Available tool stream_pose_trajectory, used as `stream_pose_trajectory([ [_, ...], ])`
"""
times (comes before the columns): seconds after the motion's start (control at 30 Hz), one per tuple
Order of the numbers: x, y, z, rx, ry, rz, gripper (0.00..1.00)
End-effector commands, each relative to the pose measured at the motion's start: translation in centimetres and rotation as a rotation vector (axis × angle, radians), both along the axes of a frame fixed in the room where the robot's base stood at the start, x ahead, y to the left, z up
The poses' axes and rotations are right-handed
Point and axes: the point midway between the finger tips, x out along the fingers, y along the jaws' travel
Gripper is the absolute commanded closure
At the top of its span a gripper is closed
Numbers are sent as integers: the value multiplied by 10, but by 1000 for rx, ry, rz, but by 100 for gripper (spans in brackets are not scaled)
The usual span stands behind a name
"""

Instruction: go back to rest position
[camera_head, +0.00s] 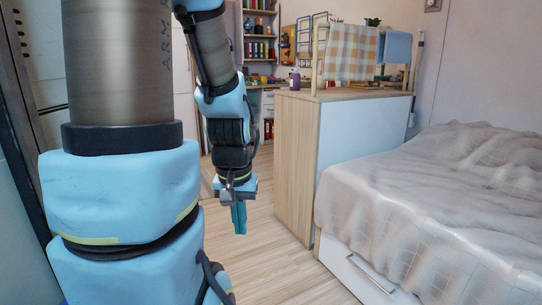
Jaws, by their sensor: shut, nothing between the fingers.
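My gripper (239,218) hangs pointing down over the wooden floor, left of the middle of the head view. Its fingers are together with nothing seen between them. My blue and grey arm fills the left part of the view and bends down to the gripper. The gripper is apart from the furniture, with floor showing around it.
A bed (430,200) with a pale cover stands at the right, its drawer (365,275) below. A wooden cabinet (295,160) stands behind, with a bottle (294,79) and a rack holding a checked cloth (352,54). Bare floor (275,240) lies between arm and bed.

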Motion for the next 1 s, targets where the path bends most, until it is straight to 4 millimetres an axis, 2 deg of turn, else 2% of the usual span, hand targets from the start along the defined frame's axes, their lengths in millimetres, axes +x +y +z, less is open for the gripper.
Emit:
stream_pose_trajectory([
  [0.03, 0, 0, 34, 0, 0, 0, 100],
  [0.6, 0, 0, 208, 0, 0, 1, 100],
  [0.8, 0, 0, 256, 0, 0, 1, 100],
  [1.0, 0, 0, 274, 0, 0, 1, 100],
])
